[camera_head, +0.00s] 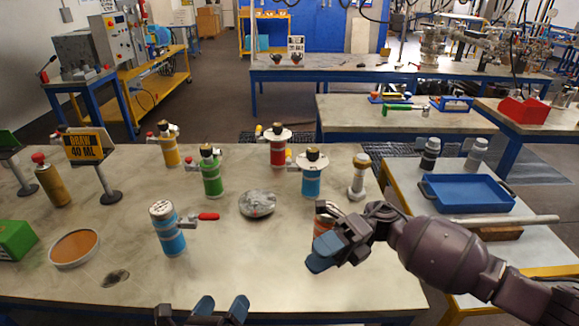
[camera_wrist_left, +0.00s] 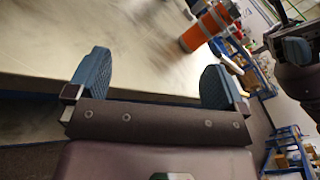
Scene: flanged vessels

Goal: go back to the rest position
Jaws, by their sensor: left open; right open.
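My left gripper (camera_head: 203,311) is at the bottom edge of the head view, at the near edge of the table. In the left wrist view (camera_wrist_left: 155,70) its two blue fingers are wide apart with nothing between them. My right gripper (camera_head: 328,246) is open over the right part of the table, close to an orange flanged vessel (camera_head: 322,224) that it partly hides. I cannot tell whether they touch. The orange vessel also shows in the left wrist view (camera_wrist_left: 207,29), with part of my right arm at the right.
On the table (camera_head: 270,265) stand a near blue vessel (camera_head: 171,238), a green vessel (camera_head: 212,180), a yellow vessel (camera_head: 170,153), a red vessel (camera_head: 277,153) and a far blue vessel (camera_head: 311,180). A sign (camera_head: 84,147) stands left. A blue tray (camera_head: 467,207) lies on the right-hand table.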

